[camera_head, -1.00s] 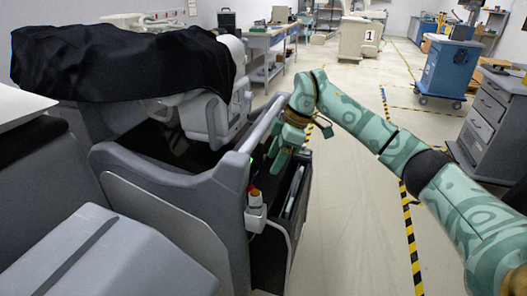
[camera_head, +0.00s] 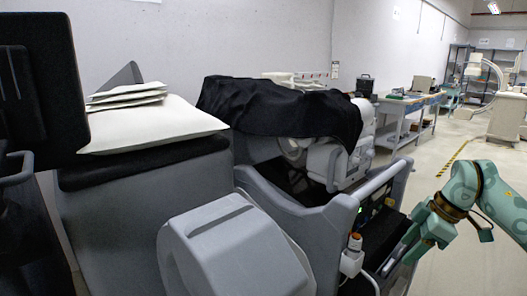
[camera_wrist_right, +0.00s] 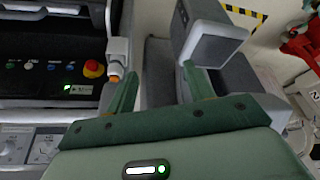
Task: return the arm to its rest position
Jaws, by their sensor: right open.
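My right arm, pale green with darker rings, comes in from the right edge of the head view. Its gripper (camera_head: 408,250) points down and left, beside the front right side of the cart with the black cover. In the right wrist view the two green fingers (camera_wrist_right: 160,88) stand apart with nothing between them. Whether the fingers touch the cart cannot be told. My left gripper is not in view.
The cart (camera_head: 290,205) with a black cover (camera_head: 285,110) stands close on the left of the gripper. A red emergency button (camera_wrist_right: 94,69) shows on its panel. White folded sheets (camera_head: 150,120) lie on a grey unit at left.

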